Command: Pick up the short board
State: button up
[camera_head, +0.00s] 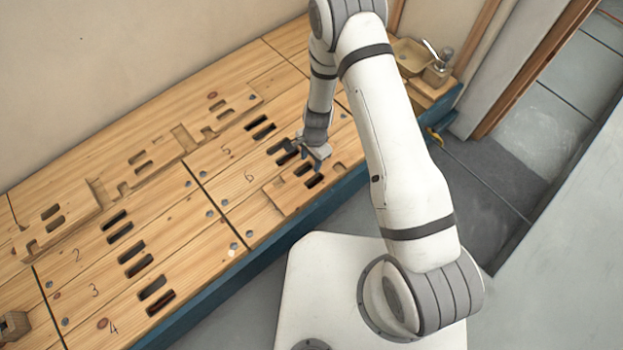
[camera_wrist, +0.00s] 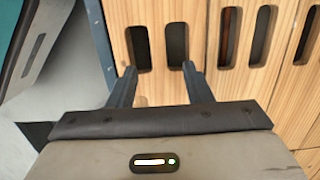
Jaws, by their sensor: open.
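A wooden board (camera_head: 288,197) with two long slots lies flat near the front edge of the workbench, beneath my gripper. I take it for the short board, but several similar slotted boards are in view. My gripper (camera_head: 307,158) is over its back part and hides some of it. In the wrist view my gripper (camera_wrist: 158,68) has its two dark fingers apart with nothing held between them. The fingertips are at the near ends of two slots in a wooden surface (camera_wrist: 158,42). I cannot tell whether they are inside the slots or above them.
The workbench (camera_head: 190,262) has numbered places and several dark slots. Other slotted boards (camera_head: 66,222) lie along its back side. A wall runs behind the bench.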

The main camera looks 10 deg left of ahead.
aim_at(309, 175)
jog(key=f+b, duration=0.1)
jog(key=f, duration=0.1)
jog(key=f+b, duration=0.1)
jog(key=f, duration=0.2)
jog(key=s+f+b, duration=0.1)
jog(key=f+b, duration=0.1)
jog(key=shift+a+f, duration=0.15)
jog(key=shift+a, duration=0.1)
grip_shut()
